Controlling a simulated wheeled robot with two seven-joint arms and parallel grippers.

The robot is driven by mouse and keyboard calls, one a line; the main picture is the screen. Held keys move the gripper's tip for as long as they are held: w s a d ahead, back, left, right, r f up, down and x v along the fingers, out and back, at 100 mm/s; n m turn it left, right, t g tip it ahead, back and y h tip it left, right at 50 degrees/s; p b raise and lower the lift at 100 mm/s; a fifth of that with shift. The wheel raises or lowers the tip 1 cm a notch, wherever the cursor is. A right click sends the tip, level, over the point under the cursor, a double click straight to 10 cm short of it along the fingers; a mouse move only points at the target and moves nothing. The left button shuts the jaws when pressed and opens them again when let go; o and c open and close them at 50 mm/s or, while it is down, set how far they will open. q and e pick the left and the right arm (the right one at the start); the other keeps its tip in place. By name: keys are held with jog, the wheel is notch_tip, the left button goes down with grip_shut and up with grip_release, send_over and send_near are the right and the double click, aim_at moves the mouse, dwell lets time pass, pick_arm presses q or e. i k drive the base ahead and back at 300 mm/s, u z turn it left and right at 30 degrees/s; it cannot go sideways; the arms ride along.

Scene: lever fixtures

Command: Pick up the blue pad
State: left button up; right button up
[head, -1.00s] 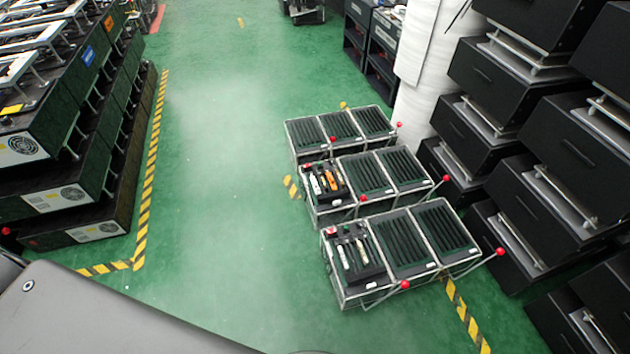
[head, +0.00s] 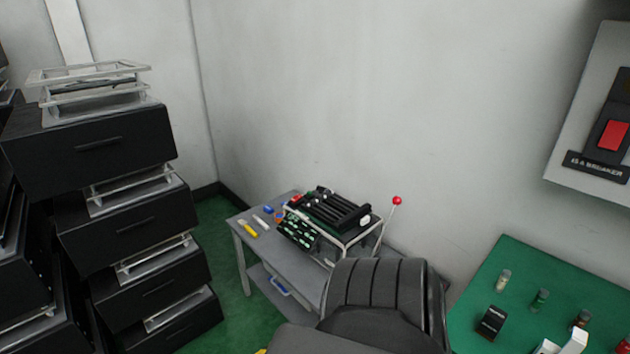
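No plainly recognisable blue pad shows. A small blue item (head: 269,209) lies on the back left part of a grey table (head: 238,222) in the head view, too small to identify. Another blue and white item (head: 281,287) lies on the table's lower shelf. I cannot tell whether either is the pad. Neither of my grippers is in view.
A framed black unit (head: 335,212) with a red-knobbed lever (head: 397,201) stands on the grey table. Black drawer boxes (head: 125,152) are stacked at left. A green-topped table (head: 540,275) holds small bottles at right. A red breaker (head: 613,135) is on the wall.

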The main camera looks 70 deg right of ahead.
aim_at(268, 210)
jog(key=z, duration=1.15)
jog(key=i, duration=1.05)
jog(key=z, duration=0.1)
